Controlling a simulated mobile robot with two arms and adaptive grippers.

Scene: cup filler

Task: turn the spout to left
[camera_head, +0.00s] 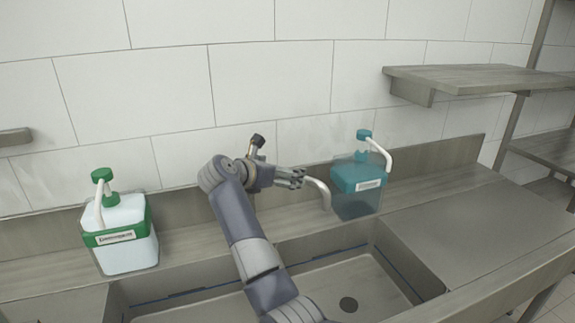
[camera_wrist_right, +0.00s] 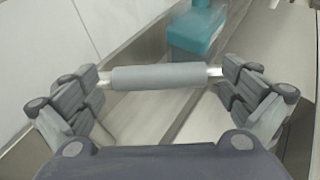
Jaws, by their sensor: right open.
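The spout (camera_head: 320,192) is a pale curved pipe at the back of the sink, bending down at its right end. My right gripper (camera_head: 296,178) is at the spout's left part and hides where it starts. In the right wrist view, a grey sleeved bar with shiny ends (camera_wrist_right: 160,77), apparently part of the spout, lies crosswise between the fingers of my open right gripper (camera_wrist_right: 162,90). Its ends reach close to both fingers; I cannot tell whether they touch. My left gripper is not in view.
A teal dispenser (camera_head: 357,190) stands just right of the spout; it also shows in the right wrist view (camera_wrist_right: 195,32). A white and green dispenser (camera_head: 125,255) stands at left. The sink basin (camera_head: 345,278) is empty. The right counter (camera_head: 470,215) is clear below a shelf (camera_head: 470,78).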

